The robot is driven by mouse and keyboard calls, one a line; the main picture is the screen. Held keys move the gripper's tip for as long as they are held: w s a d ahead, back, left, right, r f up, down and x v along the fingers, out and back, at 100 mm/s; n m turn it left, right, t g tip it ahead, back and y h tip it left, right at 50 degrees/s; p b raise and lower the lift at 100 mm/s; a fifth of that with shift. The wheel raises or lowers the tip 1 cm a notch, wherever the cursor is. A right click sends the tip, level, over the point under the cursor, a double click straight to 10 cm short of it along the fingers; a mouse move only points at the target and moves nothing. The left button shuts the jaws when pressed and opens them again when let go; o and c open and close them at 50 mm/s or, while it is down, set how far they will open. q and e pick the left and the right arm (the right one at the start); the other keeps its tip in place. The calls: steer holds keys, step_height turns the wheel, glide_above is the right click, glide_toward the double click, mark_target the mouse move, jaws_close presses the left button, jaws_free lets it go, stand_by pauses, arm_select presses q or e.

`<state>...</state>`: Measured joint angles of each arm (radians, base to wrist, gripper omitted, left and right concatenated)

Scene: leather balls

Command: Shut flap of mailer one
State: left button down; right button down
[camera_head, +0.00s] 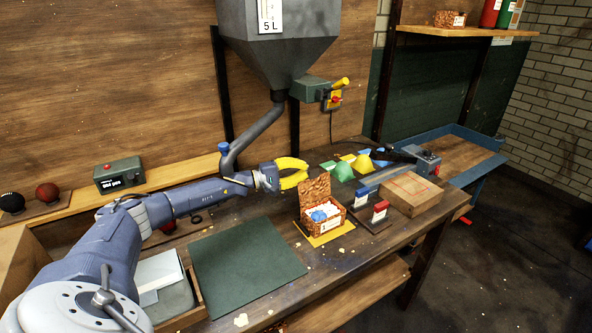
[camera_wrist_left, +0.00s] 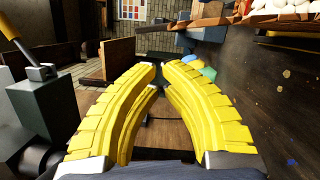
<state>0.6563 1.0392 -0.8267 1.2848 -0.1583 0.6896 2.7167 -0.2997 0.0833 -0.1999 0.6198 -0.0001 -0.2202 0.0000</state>
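Mailer one, taken to be the small brown speckled box (camera_head: 322,222), stands on a yellow mat (camera_head: 316,240) on the bench. Its flap (camera_head: 315,190) stands up at the back, so the box is open. White and blue contents (camera_head: 320,212) show inside. My left gripper (camera_head: 306,170), with yellow curved fingers, is behind and a little left of the raised flap, apart from it. In the left wrist view, the fingers (camera_wrist_left: 161,68) have a narrow gap between their tips and hold nothing. My right gripper is not in view.
A grey hopper (camera_head: 278,45) with a spout and yellow-handled valve (camera_head: 340,83) hangs behind my left arm. Small red and blue label stands (camera_head: 380,210) and a cardboard box (camera_head: 411,194) are right of the mailer. A dark green mat (camera_head: 248,260) lies clear at left.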

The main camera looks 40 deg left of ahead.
arm_select(q)
steer(key=shift+s+d+r, duration=0.1)
steer(key=shift+s+d, duration=0.1)
steer(key=shift+d, duration=0.3)
steer(key=shift+s+d+r, duration=0.1)
steer(key=shift+s+d, duration=0.05)
steer(key=shift+d, duration=0.3)
steer(key=shift+s, duration=0.2)
